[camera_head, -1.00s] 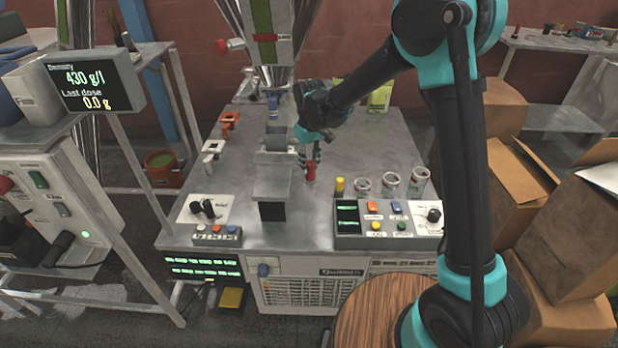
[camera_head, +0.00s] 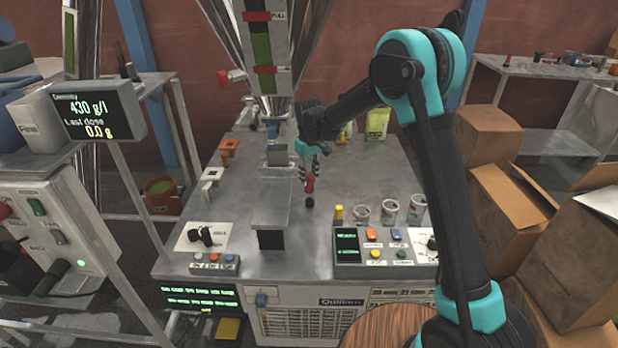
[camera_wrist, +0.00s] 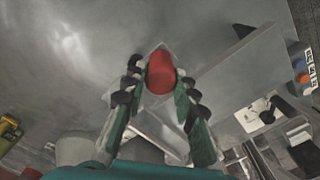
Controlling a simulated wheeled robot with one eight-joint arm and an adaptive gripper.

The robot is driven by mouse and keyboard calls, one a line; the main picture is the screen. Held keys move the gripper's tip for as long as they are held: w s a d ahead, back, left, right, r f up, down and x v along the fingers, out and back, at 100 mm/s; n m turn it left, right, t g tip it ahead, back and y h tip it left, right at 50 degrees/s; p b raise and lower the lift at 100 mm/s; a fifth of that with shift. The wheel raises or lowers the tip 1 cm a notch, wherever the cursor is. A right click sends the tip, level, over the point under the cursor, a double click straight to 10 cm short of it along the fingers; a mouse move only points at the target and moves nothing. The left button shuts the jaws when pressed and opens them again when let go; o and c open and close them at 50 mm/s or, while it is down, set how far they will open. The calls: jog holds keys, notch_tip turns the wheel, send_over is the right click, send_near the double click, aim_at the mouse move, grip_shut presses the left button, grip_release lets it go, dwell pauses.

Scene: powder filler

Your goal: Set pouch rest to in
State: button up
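My gripper (camera_head: 308,170) reaches down over the machine table, right of the grey stepped platform (camera_head: 269,208) below the filler spout. The platform looks like the pouch rest, but I cannot read a label on it. A red knob (camera_head: 309,186) shows at my fingertips, with a dark round part just below it. In the wrist view the red knob (camera_wrist: 160,73) lies between my two fingers, which converge closely on its sides and look shut on it. The lower end of the knob and any link to the platform are hidden.
The button panel (camera_head: 352,257), a yellow peg (camera_head: 338,214) and several clear jars (camera_head: 389,212) stand at the front right. A switch plate (camera_head: 219,236) is at the front left. Orange and white brackets (camera_head: 229,150) line the left edge. Cardboard boxes (camera_head: 510,215) stand at right.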

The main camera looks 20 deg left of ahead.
jog(key=o, duration=0.5)
jog(key=shift+w, duration=0.25)
jog(key=shift+c, duration=0.2)
jog(key=shift+r, duration=0.15)
notch_tip(320, 180, up, 12)
